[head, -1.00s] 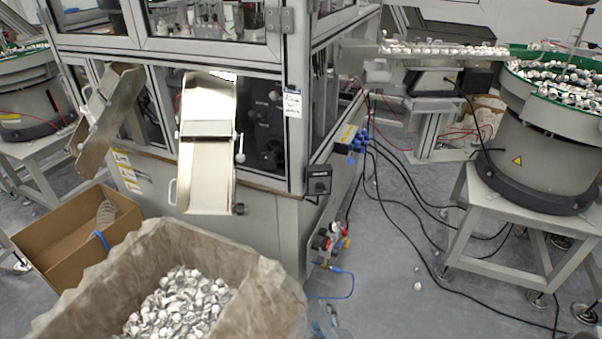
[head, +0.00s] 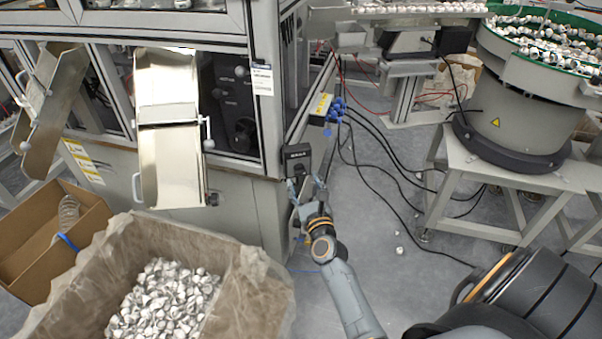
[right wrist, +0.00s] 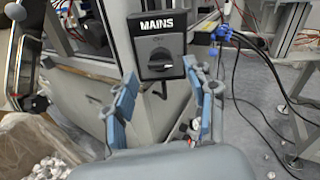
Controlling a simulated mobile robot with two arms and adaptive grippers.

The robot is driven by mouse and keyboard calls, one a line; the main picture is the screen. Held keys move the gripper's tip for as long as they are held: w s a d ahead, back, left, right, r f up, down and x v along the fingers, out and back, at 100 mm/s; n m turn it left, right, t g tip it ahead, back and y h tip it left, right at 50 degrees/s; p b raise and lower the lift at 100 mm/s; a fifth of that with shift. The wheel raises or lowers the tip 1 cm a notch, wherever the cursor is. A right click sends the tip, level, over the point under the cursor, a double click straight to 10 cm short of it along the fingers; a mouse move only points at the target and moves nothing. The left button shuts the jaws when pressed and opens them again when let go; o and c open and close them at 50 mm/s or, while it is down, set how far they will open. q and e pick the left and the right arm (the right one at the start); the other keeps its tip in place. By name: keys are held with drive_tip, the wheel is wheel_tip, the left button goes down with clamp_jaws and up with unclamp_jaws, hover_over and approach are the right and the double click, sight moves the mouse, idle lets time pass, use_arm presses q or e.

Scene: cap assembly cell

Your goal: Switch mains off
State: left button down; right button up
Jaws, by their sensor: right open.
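The mains switch is a dark box (head: 297,158) on the machine's corner post. In the right wrist view the switch box (right wrist: 158,45) carries a white "MAINS" label and a grey plate with a dark rotary knob (right wrist: 160,62). The knob's light-edged grip lies roughly level. My right gripper (head: 305,186) is just below and in front of the box. In the right wrist view my right gripper (right wrist: 160,78) is open and empty, with its blue-grey fingers either side of the box's lower part. Contact with the knob does not show. My left gripper is out of view.
A lined box of caps (head: 262,285) stands at lower left, beside an open cardboard box (head: 85,225). Metal chutes (head: 172,165) project from the machine. A bowl feeder (head: 520,110) stands on a frame at right. Black cables (head: 375,180) cross the floor.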

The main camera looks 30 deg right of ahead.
sight(301, 173)
drive_tip(key=shift+x, duration=1.85)
drive_tip(key=c, duration=1.1)
